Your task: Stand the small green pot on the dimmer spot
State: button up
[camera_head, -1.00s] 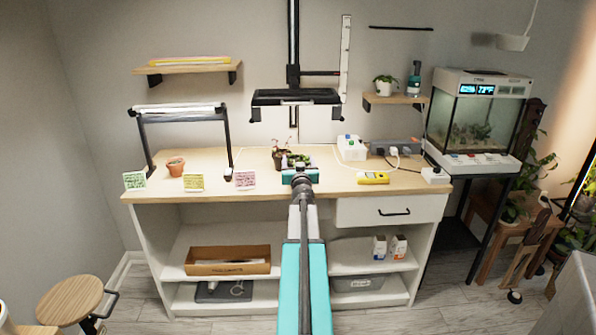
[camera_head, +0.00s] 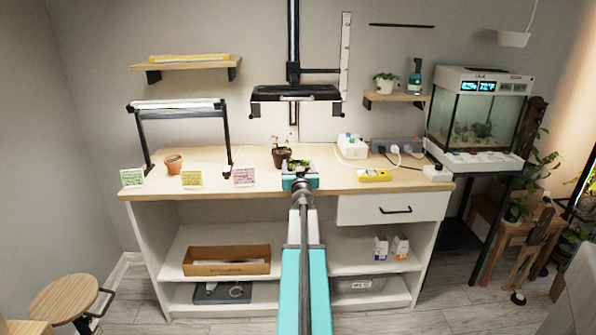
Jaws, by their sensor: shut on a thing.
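My gripper (camera_head: 299,182) is over the front middle of the workbench, seen from behind, with its teal body hiding most of what it holds. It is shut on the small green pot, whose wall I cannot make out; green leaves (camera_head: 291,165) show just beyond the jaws. A dark brown pot (camera_head: 282,157) with a thin plant stands close behind and to the left. A lamp on a black frame (camera_head: 178,106) stands over the left of the bench. Which spot is dimmer I cannot read from the small cards.
A terracotta pot (camera_head: 173,164) stands under the lamp. Green (camera_head: 131,178), yellow (camera_head: 192,179) and pink (camera_head: 243,177) cards line the front edge. A yellow meter (camera_head: 374,175) and white box (camera_head: 351,146) are at right. The bench (camera_head: 215,158) is bare between lamp and brown pot.

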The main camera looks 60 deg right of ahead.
jog(key=shift+f, duration=0.2)
dwell(0.3)
jog(key=o, duration=1.2)
jog(key=shift+r, duration=0.1)
jog(key=shift+r, duration=0.15)
jog(key=shift+p+v, duration=0.6)
jog(key=shift+v, duration=5.4)
